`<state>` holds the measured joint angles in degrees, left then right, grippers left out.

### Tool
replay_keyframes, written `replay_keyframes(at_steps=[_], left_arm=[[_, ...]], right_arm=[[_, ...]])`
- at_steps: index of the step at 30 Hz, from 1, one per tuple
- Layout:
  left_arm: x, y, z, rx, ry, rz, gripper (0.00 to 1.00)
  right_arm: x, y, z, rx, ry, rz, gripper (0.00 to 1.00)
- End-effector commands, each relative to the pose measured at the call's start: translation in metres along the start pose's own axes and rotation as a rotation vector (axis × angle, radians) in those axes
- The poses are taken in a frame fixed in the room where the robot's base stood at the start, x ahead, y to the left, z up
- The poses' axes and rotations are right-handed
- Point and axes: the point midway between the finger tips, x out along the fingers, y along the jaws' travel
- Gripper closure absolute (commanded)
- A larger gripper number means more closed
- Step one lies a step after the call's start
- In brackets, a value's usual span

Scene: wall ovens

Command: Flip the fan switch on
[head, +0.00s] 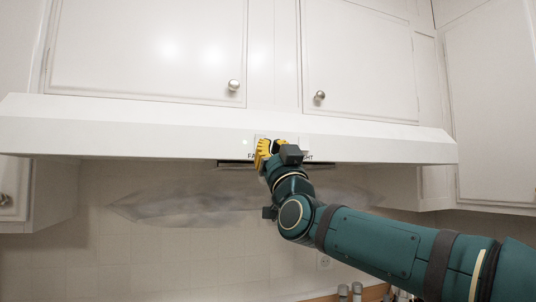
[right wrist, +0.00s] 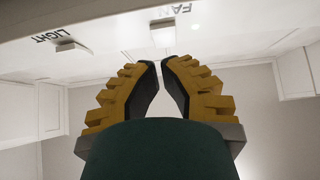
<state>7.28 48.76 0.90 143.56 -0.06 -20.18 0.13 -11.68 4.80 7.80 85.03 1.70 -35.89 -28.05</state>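The white range hood (head: 120,125) has a FAN label, partly covered by my gripper in the head view. In the right wrist view the picture is upside down. There the fan switch (right wrist: 163,34) is a small pale block beside the FAN label (right wrist: 172,10), ahead of the fingertips. The light switch (right wrist: 72,48) is beside the LIGHT label (right wrist: 50,37), to the left. My right gripper (head: 264,150) is at the hood front; its yellow fingers (right wrist: 158,62) are narrowly apart with nothing between them. Contact with the fan switch cannot be told. My left gripper is out of view.
White cabinets with round knobs (head: 234,85) are above the hood. A small bright spot (head: 245,142) shows on the hood front, left of my gripper. Space left of my gripper looks clear.

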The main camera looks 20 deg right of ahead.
Motion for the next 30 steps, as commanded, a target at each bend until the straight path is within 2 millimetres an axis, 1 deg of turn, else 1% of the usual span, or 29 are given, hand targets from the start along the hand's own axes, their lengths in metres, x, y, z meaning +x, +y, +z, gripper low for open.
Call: replay_keyframes(at_steps=[1,9,12,15,21,30], left_arm=[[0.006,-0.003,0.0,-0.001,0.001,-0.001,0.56],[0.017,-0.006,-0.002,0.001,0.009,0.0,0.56],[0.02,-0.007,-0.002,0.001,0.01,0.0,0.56],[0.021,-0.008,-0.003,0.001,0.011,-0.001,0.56],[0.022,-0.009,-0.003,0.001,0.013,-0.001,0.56],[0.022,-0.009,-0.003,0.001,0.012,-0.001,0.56]], right_arm=[[-0.007,0.002,0.003,-0.001,-0.001,0.0,1.0],[-0.061,0.002,0.015,-0.001,-0.003,0.0,1.0],[-0.077,0.001,0.018,-0.001,-0.002,0.0,1.0],[-0.088,0.001,0.02,0.0,-0.002,0.0,1.0],[-0.099,0.001,0.022,0.0,-0.001,0.0,1.0],[-0.099,0.001,0.022,0.0,-0.001,0.0,1.0]])
